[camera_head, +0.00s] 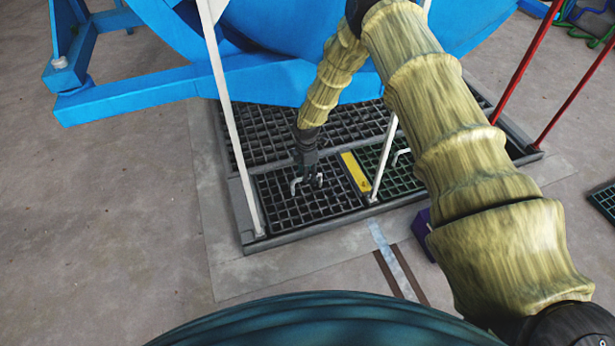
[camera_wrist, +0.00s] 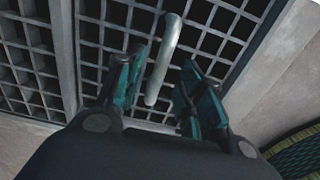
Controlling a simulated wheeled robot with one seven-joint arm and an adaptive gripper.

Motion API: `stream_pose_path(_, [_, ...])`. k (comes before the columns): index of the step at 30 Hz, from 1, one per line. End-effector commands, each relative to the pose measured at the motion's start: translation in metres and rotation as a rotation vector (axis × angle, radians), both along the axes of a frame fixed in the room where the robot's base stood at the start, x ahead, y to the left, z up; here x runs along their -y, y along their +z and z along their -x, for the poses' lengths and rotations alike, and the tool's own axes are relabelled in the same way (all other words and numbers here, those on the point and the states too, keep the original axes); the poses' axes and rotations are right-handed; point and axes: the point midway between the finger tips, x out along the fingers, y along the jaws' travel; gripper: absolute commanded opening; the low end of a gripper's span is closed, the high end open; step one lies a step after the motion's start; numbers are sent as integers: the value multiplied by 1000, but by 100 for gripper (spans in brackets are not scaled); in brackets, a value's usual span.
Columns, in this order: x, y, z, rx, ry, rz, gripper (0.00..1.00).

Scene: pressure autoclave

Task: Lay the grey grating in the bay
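The grey grating (camera_head: 310,205), a dark square grid, lies in the near left opening of the floor frame, looking level with it. A pale bent handle (camera_head: 295,186) stands up from it. The handle (camera_wrist: 165,58) also shows in the wrist view, running up between my fingers. My gripper (camera_head: 308,176) points down just over this grating, by the handle. In the wrist view my gripper (camera_wrist: 160,75) has its two teal fingers apart, one on each side of the handle, with gaps showing.
A greenish grating (camera_head: 400,182) with its own handle lies to the right, beyond a yellow strip (camera_head: 355,172). White posts (camera_head: 230,120) and red poles (camera_head: 525,62) stand around the frame. The blue machine (camera_head: 270,82) overhangs the back. A purple box (camera_head: 423,235) sits in front.

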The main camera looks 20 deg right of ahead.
Motion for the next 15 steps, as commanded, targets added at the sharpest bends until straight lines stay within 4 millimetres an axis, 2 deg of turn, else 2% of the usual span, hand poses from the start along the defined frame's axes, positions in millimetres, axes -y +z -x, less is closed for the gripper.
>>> stream_pose_path(1, [0, 10, -1, 2, 0, 0, 38])
stream_pose_path(9, [0, 53, -1, 2, -1, -1, 38])
stream_pose_path(15, [0, 77, -1, 3, -1, -1, 38])
